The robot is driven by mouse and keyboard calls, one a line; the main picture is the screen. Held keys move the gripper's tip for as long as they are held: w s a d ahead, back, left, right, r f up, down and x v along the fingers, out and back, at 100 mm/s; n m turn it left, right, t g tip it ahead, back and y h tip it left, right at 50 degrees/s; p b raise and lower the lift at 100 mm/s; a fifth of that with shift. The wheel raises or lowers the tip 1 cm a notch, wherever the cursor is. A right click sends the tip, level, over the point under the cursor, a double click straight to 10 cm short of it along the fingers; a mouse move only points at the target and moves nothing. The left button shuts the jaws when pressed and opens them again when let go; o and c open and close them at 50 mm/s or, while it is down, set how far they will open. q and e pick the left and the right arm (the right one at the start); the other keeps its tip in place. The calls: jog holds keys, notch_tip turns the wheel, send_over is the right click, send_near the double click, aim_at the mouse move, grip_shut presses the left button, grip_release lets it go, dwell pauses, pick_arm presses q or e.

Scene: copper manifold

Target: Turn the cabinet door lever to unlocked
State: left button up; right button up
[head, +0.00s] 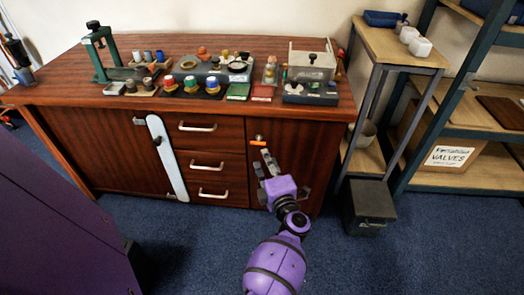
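The wooden cabinet (225,125) has a plain door (300,150) on its right side. A small lever fitting with an orange part (258,142) sits near that door's upper left edge. It is too small to tell which way the lever is set. I cannot tell whether a fingertip touches the lever.
Three drawers with bar handles (207,166) stand left of the door. A pale upright strip (167,157) is left of them. Tools and parts crowd the cabinet top. A dark bin (368,208) and a shelf (385,45) stand right. Blue carpet lies in front.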

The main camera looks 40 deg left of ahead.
pick_arm(q)
jog(key=shift+v, duration=2.4)
